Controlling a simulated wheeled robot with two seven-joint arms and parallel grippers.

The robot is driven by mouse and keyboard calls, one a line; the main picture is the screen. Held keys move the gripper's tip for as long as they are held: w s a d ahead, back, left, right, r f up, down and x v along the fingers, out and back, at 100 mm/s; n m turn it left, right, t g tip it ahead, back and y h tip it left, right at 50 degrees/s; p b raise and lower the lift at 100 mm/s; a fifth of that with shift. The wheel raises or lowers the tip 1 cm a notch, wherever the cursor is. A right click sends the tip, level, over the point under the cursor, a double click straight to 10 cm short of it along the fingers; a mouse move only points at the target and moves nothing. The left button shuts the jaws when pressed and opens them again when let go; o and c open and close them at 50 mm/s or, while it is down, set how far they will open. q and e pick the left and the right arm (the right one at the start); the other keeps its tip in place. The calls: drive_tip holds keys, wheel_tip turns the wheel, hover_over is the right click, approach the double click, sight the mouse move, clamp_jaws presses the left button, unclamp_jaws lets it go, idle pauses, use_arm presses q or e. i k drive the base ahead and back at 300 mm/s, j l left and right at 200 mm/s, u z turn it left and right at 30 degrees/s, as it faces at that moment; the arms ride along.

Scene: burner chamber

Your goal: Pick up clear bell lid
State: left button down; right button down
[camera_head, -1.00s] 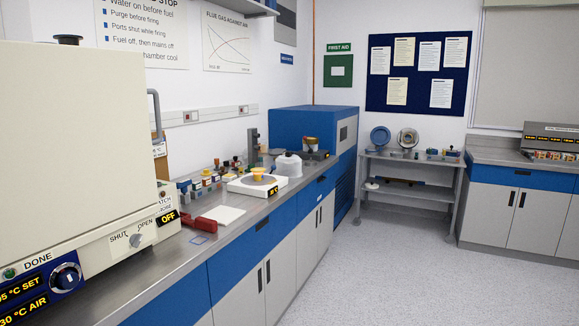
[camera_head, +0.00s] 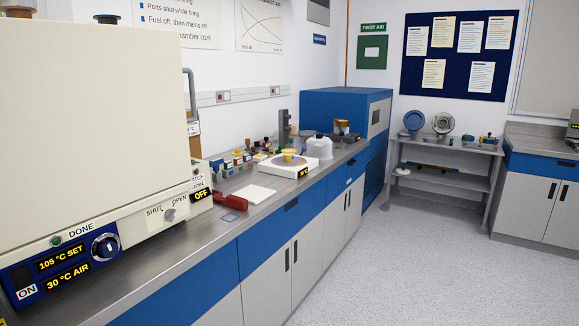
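The clear bell lid (camera_head: 319,147) looks like a pale translucent dome with a small knob on top. It stands on the steel bench, just behind and to the right of a white hotplate-like unit (camera_head: 288,165). Neither of my grippers shows in the head view.
A large cream furnace (camera_head: 95,130) fills the left of the bench. A red-handled tool (camera_head: 231,202) and a white sheet (camera_head: 253,193) lie in front of several small bottles. A blue cabinet (camera_head: 335,108) stands beyond the lid. The floor (camera_head: 400,260) on the right is clear.

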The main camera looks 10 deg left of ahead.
sight(320, 147)
drive_tip(key=i+l+z, duration=0.35)
drive_tip(key=i, duration=0.2)
drive_tip(key=i+z, duration=0.35)
drive_tip(key=i, duration=0.2)
drive_tip(key=i+l, duration=0.1)
drive_tip(key=i, duration=0.5)
drive_tip(key=i+l+u, duration=0.15)
drive_tip(key=i, duration=0.4)
drive_tip(key=i+l, duration=0.15)
drive_tip(key=i, duration=0.45)
drive_tip(key=j+u, duration=0.05)
